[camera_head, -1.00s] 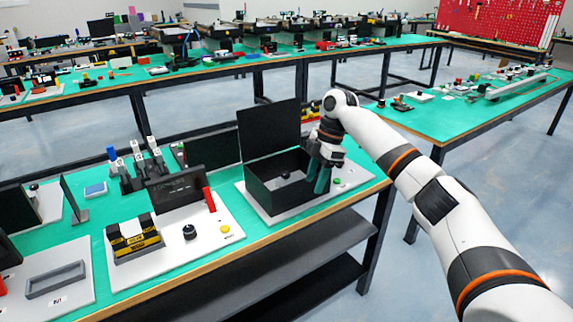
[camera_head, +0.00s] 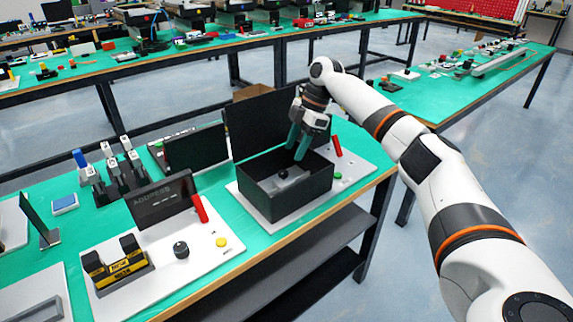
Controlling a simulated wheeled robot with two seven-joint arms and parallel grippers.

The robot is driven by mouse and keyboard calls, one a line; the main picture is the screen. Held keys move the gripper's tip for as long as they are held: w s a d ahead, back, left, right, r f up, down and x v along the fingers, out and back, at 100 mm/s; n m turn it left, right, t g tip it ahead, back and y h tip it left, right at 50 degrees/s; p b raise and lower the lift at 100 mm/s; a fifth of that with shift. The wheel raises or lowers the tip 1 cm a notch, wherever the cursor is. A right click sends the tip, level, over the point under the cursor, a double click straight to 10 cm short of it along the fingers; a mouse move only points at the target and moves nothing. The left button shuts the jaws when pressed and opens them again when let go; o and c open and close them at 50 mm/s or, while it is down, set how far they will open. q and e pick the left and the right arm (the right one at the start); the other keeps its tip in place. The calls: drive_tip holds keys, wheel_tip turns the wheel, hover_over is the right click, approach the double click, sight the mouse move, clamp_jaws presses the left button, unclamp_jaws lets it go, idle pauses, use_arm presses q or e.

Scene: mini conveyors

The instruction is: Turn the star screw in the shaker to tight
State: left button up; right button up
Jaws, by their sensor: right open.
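The shaker is probably the open black box (camera_head: 289,203) on a white base plate, with its dark lid (camera_head: 262,124) standing up at the back. I cannot tell how far the fingertips reach below the rim. My left gripper is not in view.
A red lever (camera_head: 337,146) and a green button (camera_head: 338,176) are right of the box. To the left, a white plate carries a black knob (camera_head: 181,250), a yellow button (camera_head: 221,242), a red lever (camera_head: 200,208) and a dark display (camera_head: 160,201).

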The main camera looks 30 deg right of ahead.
sight(284, 172)
drive_tip(key=x, duration=0.5)
drive_tip(key=shift+w, duration=0.2)
drive_tip(key=shift+a+f, duration=0.25)
drive_tip(key=shift+f, duration=0.45)
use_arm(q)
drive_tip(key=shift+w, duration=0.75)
use_arm(e)
drive_tip(key=shift+c, duration=0.3)
